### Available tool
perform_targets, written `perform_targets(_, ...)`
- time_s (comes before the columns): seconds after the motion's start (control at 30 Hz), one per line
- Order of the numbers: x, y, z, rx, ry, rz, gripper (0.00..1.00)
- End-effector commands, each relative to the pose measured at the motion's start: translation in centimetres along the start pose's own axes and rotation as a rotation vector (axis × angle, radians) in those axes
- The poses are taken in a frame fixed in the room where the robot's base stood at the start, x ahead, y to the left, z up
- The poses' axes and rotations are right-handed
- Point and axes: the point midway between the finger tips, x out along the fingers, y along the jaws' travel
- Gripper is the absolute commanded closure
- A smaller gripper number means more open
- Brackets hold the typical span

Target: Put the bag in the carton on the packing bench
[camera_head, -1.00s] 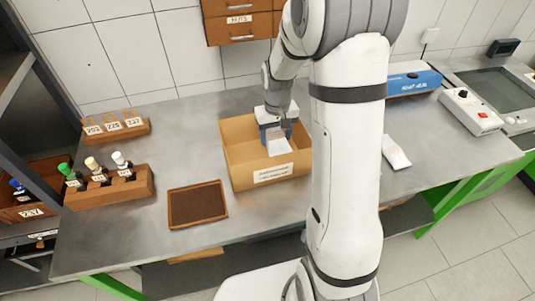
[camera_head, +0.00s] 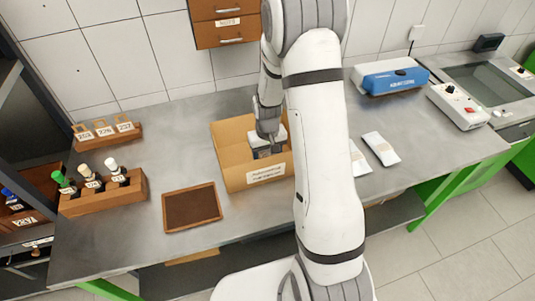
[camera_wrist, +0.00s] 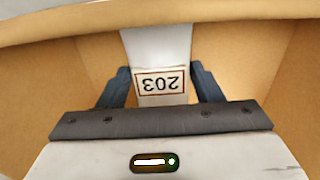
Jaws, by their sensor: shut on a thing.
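The carton (camera_head: 236,178) is an open brown box with a white label on its front wall, standing on the packing bench. My gripper (camera_head: 264,152) is inside the carton's opening, pointing down. In the wrist view it is shut on a white bag (camera_wrist: 158,52), with one dark finger on each side. The bag's label reads 203, upside down in that view. The carton's walls (camera_wrist: 255,60) surround the bag there. The bag's lower end and any contact with the carton floor cannot be made out. In the head view the bag is mostly hidden.
On the bench (camera_head: 430,148), two white packets, one (camera_head: 381,149) clear and one (camera_head: 360,160) partly behind my arm, lie right of the carton. A brown tray (camera_head: 192,207), a bottle rack (camera_head: 103,193) and a tag rack (camera_head: 104,132) are left. A blue sealer (camera_head: 390,78) stands behind.

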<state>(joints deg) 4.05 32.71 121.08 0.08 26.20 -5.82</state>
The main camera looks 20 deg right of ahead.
Motion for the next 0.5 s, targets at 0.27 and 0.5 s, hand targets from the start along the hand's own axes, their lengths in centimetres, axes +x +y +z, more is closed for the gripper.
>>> perform_targets(0.27,0.13,0.03,0.00,0.001,0.000,0.000,0.22)
perform_targets(0.5,0.11,0.06,0.00,0.002,0.000,0.000,0.19)
